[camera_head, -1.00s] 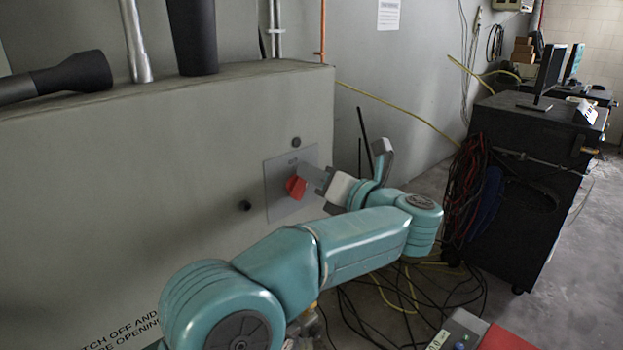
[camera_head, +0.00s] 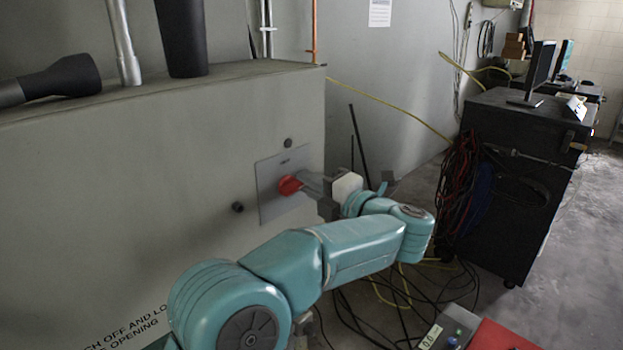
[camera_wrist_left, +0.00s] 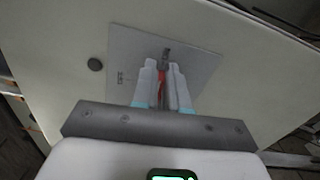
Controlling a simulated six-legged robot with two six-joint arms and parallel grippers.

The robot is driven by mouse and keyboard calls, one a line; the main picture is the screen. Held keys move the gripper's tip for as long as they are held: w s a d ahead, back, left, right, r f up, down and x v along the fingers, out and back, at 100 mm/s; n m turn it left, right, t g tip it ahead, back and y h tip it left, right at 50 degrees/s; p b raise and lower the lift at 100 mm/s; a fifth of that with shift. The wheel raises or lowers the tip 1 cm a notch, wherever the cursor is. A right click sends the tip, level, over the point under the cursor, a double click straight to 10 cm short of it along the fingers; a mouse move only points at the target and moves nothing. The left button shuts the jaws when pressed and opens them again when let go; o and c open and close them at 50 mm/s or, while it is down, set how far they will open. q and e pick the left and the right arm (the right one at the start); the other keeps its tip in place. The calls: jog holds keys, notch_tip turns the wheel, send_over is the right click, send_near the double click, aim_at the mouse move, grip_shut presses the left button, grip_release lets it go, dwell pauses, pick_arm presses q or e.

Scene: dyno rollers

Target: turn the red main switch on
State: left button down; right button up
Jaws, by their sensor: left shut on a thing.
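The red main switch (camera_head: 289,185) sits on a grey square plate (camera_head: 270,207) on the side of the big grey cabinet. My left gripper (camera_head: 303,184) reaches it from the right and is shut on the switch's handle. In the left wrist view the red handle (camera_wrist_left: 161,92) shows as a thin strip between the two fingers, with the plate (camera_wrist_left: 120,52) behind. The fingers hide most of the handle there. My right gripper is in neither view.
The grey cabinet (camera_head: 130,190) fills the left. Two dark knobs (camera_head: 238,207) stick out near the plate. Cables (camera_head: 375,310) lie on the floor below my arm. A black cabinet with monitors (camera_head: 520,150) stands at the right, with free floor beside it.

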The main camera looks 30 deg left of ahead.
pick_arm(q)
jog(key=shift+s+a+f+m, duration=0.1)
jog(key=shift+f+m, duration=0.25)
jog(key=shift+m, duration=0.15)
jog(key=c, duration=1.2)
grip_release()
jog(key=shift+o, duration=0.2)
jog(key=b+v, duration=0.3)
jog(key=v, duration=1.3)
jog(key=shift+s+r, duration=0.15)
jog(key=shift+r, duration=0.1)
